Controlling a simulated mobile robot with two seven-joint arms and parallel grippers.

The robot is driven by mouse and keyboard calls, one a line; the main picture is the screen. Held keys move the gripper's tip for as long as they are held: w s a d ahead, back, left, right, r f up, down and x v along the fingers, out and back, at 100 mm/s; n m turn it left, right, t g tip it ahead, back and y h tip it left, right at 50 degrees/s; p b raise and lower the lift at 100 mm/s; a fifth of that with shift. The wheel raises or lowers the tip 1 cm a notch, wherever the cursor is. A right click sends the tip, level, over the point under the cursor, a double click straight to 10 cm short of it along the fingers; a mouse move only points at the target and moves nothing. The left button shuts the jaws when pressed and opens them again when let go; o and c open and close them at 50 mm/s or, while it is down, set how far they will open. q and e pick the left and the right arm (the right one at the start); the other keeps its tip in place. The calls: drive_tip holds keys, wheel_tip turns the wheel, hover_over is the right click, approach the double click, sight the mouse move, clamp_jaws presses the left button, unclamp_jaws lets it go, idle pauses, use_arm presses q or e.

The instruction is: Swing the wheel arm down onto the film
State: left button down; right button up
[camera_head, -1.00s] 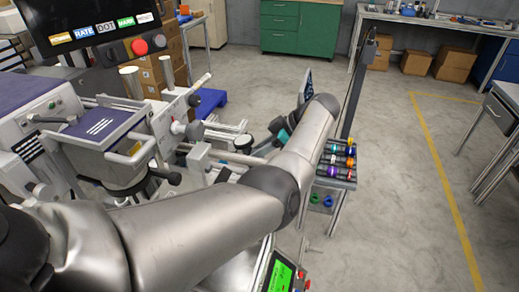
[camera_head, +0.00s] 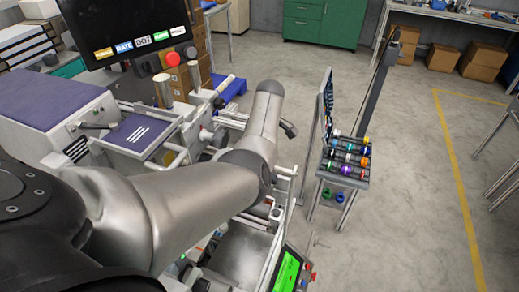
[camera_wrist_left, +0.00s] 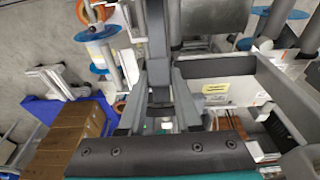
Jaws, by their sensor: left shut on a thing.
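My left gripper (camera_wrist_left: 159,98) shows in the left wrist view, its two grey fingers on either side of a dark grey bar. It is shut on this bar, which looks like the wheel arm (camera_wrist_left: 157,45). A dark roller or wheel (camera_wrist_left: 212,16) sits beside the bar's upper part at the top edge. In the head view my left arm's forearm hides the gripper and the wheel arm. I cannot make out the film strip or whether the wheel touches it. My right gripper is in neither view.
The purple-topped machine (camera_head: 55,105) fills the left of the head view, below a hanging screen (camera_head: 125,28). Blue reel discs (camera_wrist_left: 97,33) and cardboard boxes (camera_wrist_left: 72,135) show in the wrist view.

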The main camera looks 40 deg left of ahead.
use_arm(q)
drive_tip(key=shift+a+f, duration=0.1)
drive_tip(key=shift+a, duration=0.05)
idle(0.3)
drive_tip(key=c, duration=0.6)
unclamp_jaws()
wheel_tip(320, 180, up, 15)
drive_tip(key=d+p, duration=0.1)
drive_tip(key=d, duration=0.1)
drive_tip(key=shift+w+d, duration=0.25)
